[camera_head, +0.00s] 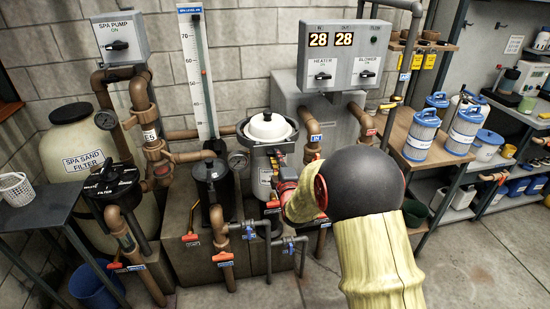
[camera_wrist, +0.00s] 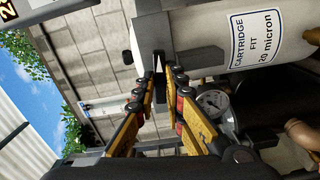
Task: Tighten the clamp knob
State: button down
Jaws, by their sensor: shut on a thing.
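A pale cartridge filter housing (camera_wrist: 215,35) fills the top right of the wrist view, tilted there, with a "CARTRIDGE FIT 20 micron" label. A dark clamp band (camera_wrist: 152,32) wraps round it. The clamp knob (camera_wrist: 160,62) shows as a small dark piece on the band, largely hidden between the fingertips. My gripper (camera_wrist: 166,80), with orange and black fingers, is shut on it. In the head view the housing shows its white domed lid (camera_head: 267,127), while my own arm hides the gripper's tips and the knob.
A pressure gauge (camera_wrist: 212,101) sits close to the right finger. Pipes with red-handled valves (camera_head: 223,257) crowd the floor below. A heater and blower control box (camera_head: 343,58) hangs above. Shelves with blue-capped filter cartridges (camera_head: 422,135) stand right. The floor at lower right is clear.

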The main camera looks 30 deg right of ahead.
jog(key=m+b, duration=0.3)
jog(key=m, duration=2.4)
jog(key=shift+f, duration=0.15)
jog(key=shift+n, duration=0.4)
jog(key=c, duration=1.8)
grip_release()
jog(key=shift+o, duration=0.2)
